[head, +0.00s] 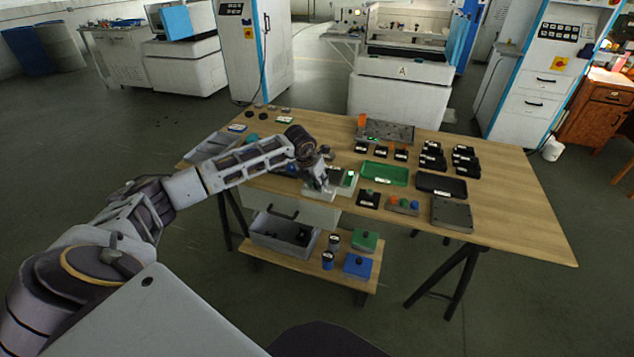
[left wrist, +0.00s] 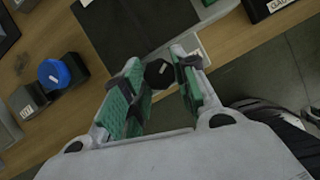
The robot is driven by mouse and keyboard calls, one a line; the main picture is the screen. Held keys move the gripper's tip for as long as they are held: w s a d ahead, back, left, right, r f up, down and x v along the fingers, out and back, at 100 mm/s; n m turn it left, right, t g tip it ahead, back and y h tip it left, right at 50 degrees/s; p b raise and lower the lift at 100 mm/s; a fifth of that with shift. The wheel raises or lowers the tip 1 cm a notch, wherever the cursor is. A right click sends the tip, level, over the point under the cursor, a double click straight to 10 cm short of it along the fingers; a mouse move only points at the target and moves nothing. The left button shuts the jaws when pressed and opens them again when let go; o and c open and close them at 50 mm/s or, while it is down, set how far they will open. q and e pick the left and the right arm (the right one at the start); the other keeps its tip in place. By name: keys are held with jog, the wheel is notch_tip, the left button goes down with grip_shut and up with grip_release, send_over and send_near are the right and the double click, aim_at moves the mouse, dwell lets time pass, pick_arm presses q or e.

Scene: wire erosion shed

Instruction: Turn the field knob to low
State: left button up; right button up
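My left gripper (head: 320,184) reaches down over a pale, low box (head: 343,188) at the table's near edge. In the left wrist view, my left gripper (left wrist: 160,66) has its two green-padded fingers apart, one on each side of a round black knob (left wrist: 158,74) with a short white mark. A narrow gap seems to show beside the knob; contact is not clear. No low mark or knob label is readable. The gripper hides the knob in the head view. My right gripper is not in view.
The wooden table (head: 520,215) holds a green tray (head: 385,174), a black tray (head: 441,185) and several small black boxes. A blue knob (left wrist: 53,74) stands left of my fingers in the wrist view. A grey bin (head: 285,240) sits on the low shelf. The table's right end is clear.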

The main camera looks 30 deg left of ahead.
pick_arm(q)
jog(key=c, duration=0.4)
jog(key=shift+o, duration=0.2)
